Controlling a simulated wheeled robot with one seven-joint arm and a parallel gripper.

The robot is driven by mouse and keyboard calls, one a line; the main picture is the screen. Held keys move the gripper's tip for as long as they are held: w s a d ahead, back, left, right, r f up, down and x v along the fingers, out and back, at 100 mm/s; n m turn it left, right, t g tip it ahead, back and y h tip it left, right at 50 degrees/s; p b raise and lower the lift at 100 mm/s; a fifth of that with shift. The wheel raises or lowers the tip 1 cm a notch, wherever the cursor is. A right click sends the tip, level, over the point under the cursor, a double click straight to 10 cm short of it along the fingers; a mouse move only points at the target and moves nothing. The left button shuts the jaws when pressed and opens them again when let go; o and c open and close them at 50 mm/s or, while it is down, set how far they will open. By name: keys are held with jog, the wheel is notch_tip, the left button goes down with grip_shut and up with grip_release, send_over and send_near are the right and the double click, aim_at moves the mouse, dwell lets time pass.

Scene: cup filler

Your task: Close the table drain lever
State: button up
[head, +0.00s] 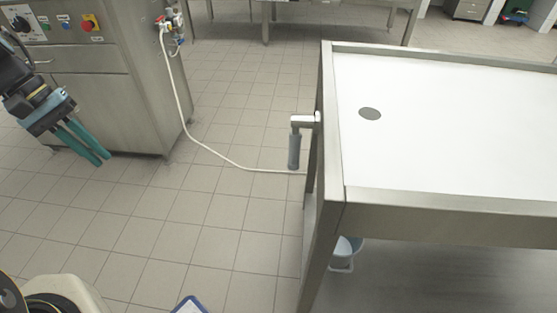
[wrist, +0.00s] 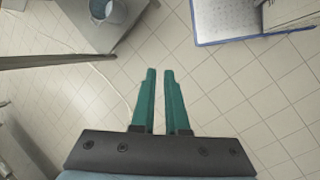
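The table drain lever (head: 294,151) is a grey cylindrical grip hanging down from a short metal arm on the left side of the table (head: 445,209). Its grip points straight down, beside the table's frame. A dark round drain hole (head: 370,114) shows in the white table top. My gripper (head: 102,160) is at the far left of the head view, well apart from the lever, in front of the steel machine. Its green fingers show in the wrist view (wrist: 159,72) with a narrow gap between them and nothing held. I cannot clearly make out the lever in the wrist view.
A steel machine (head: 115,110) with knobs and a red button stands at the left. A white hose (head: 205,146) runs from it along the floor toward the table. A bucket (head: 345,250) stands under the table. Tiled floor between machine and table is mostly free.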

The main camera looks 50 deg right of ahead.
aim_at(294, 152)
jog(key=s+d+f+g+h+b, duration=0.1)
jog(key=d+f+g+b, duration=0.1)
jog(key=d, duration=0.3)
jog(key=s+d+f+m+g+h+b, duration=0.1)
jog(key=s+d+f+g+b, duration=0.1)
jog(key=d+f, duration=0.2)
jog(key=s+d+f+m+g+b, duration=0.1)
jog(key=s+d+f+b, duration=0.1)
jog(key=d, duration=0.5)
jog(key=shift+d+f+g+h+b, duration=0.2)
jog(key=shift+f+b, duration=0.05)
jog(key=shift+f, duration=0.2)
jog(key=shift+d+f+g+h+b, duration=0.15)
jog(key=shift+f+g+h+b, duration=0.1)
jog(key=shift+f, duration=0.15)
grip_shut()
jog(key=s+d+f+m+g+h+b, duration=0.1)
jog(key=s+d+g+h+b, duration=0.15)
jog(key=d, duration=0.45)
jog(key=s+d+f+m+g+h+b, duration=0.1)
jog(key=d+m+g+b, duration=0.15)
jog(key=d, duration=0.35)
jog(key=s+d+r, duration=0.1)
jog(key=s+d, duration=0.1)
jog(key=s, duration=1)
jog(key=shift+d+r+n+g+b, duration=0.25)
jog(key=shift+r+n+g+b, duration=0.1)
jog(key=shift+g+b, duration=0.1)
